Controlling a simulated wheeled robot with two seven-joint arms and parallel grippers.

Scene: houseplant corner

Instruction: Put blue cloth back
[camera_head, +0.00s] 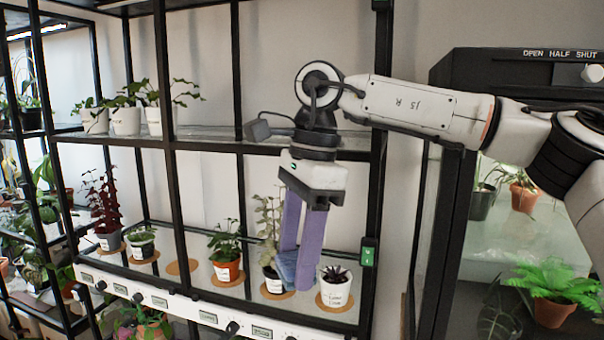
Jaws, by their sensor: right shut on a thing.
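My right gripper (297,280) hangs down in front of the shelf with its long purple fingers. It is shut on the blue cloth (285,264), which shows at the lower part of the fingers. The fingers hide part of the cloth. The gripper is between a tall pale-leaved plant (269,230) and a small dark plant in a white pot (335,291). I cannot tell whether the cloth touches the shelf or a pot. My left gripper is not in view.
The lower glass shelf (205,283) bears several potted plants on cork discs. One cork disc (182,267) is bare. Black shelf posts (378,130) stand close to my right arm. Several white pots stand on the upper shelf (215,137). A glass-fronted cabinet (510,230) stands at right.

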